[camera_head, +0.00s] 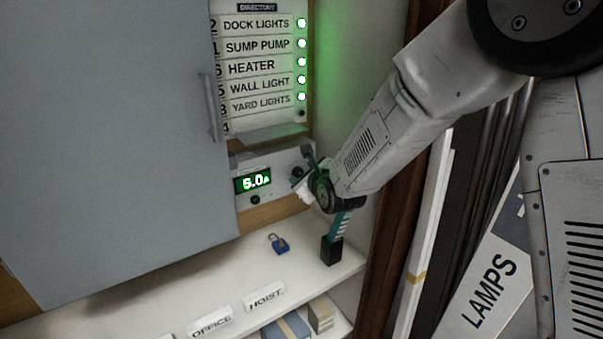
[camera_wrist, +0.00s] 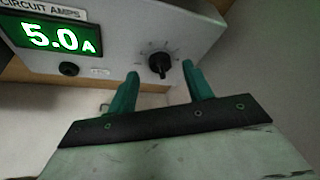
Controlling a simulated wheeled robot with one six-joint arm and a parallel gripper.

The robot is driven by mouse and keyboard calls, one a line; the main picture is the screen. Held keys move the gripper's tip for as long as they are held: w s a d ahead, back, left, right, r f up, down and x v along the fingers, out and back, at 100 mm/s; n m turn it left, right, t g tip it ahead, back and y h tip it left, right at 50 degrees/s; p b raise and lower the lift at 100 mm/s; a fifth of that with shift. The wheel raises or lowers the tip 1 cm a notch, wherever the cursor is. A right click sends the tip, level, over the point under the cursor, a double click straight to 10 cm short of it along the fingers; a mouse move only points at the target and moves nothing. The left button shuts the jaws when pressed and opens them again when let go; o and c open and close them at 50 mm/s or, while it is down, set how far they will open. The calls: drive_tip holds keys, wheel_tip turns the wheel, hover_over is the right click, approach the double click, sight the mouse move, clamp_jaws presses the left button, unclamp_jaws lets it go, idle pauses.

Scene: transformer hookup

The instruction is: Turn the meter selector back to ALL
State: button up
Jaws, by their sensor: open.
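In the wrist view the meter face (camera_wrist: 115,35) carries the label "CIRCUIT AMPS". The selector (camera_wrist: 160,64) is a black knob with small marks around it, too small to read. My gripper (camera_wrist: 160,80) is open, its two teal fingers below and on either side of the knob, with a gap to it on each side. I cannot tell whether the fingertips reach the knob's depth. In the head view my gripper (camera_head: 299,180) is at the meter's right end and partly hides the knob.
A grey cabinet door (camera_head: 110,120) stands to the left. The directory panel (camera_head: 260,65) with several lit green lamps is above the meter. Below, a shelf (camera_head: 215,275) holds a blue padlock (camera_head: 278,244) and a black holder (camera_head: 331,250). A wooden post (camera_head: 390,190) stands at right.

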sight(299, 173)
drive_tip(key=shift+x, duration=1.5)
drive_tip(key=c, duration=1)
drive_tip(key=shift+o, duration=0.2)
